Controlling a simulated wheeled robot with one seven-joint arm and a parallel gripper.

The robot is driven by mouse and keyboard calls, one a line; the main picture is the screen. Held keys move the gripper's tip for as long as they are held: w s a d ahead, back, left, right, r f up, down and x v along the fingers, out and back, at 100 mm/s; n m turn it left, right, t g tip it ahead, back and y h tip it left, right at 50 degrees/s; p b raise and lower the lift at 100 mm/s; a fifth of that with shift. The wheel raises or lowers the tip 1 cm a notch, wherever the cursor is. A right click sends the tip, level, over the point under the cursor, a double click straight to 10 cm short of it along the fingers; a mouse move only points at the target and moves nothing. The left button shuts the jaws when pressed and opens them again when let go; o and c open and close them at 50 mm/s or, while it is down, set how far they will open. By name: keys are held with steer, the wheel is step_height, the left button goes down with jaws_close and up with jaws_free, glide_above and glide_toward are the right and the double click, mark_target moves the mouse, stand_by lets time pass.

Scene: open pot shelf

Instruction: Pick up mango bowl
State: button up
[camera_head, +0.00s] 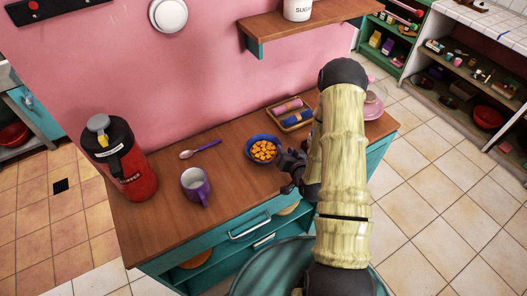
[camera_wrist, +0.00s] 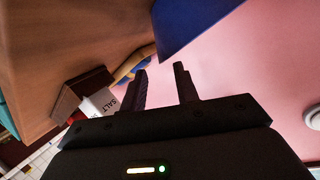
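The mango bowl (camera_head: 249,146) is a dark blue bowl full of orange mango cubes, upright on the wooden counter in the head view. My gripper (camera_head: 284,160) is just right of the bowl, low over the counter. I cannot tell whether it touches the rim. In the wrist view my gripper's two fingers (camera_wrist: 162,70) stand apart with nothing seen between them. A blue surface (camera_wrist: 185,22) beyond the fingertips looks like the bowl's side; its contents do not show there.
A tray (camera_head: 303,125) with rolled cloths lies behind my gripper. A purple mug (camera_head: 204,196), a spoon (camera_head: 200,149) and a red flask (camera_head: 135,175) stand or lie left of the bowl. A wall shelf (camera_head: 270,25) hangs above. Bare counter surrounds the bowl's left and front.

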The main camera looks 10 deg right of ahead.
steer(key=shift+p+x, duration=0.6)
steer(key=shift+x, duration=1.3)
steer(key=shift+s+a, duration=0.1)
steer(key=shift+a, duration=0.05)
jaws_close()
